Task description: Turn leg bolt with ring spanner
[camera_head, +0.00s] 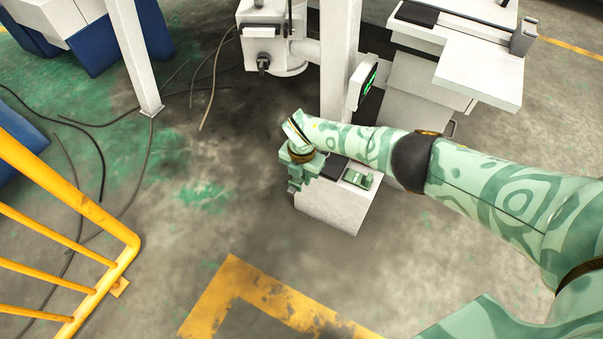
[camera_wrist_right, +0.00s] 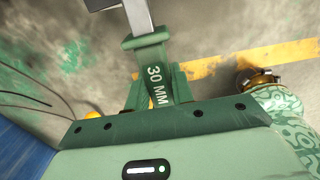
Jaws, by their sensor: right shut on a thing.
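My right gripper (camera_head: 294,182) hangs low beside a white box-shaped machine part, at the left end of my patterned green arm. In the right wrist view, the gripper (camera_wrist_right: 158,92) is shut on the ring spanner (camera_wrist_right: 154,78), which has a green handle marked "30 MM". A grey metal shaft runs from the handle up to the top edge of that view; the ring end cannot be made out. The spanner is not distinguishable in the head view. I cannot make out the leg bolt in either view. My left gripper is not in view.
The white box (camera_head: 345,212) has a green piece (camera_head: 357,178) on top. Behind stand a white post (camera_head: 339,60) and white machine units (camera_head: 480,65). A yellow railing (camera_head: 75,205) is at left. Dark cables (camera_head: 100,150) lie on the floor. The floor in front is clear.

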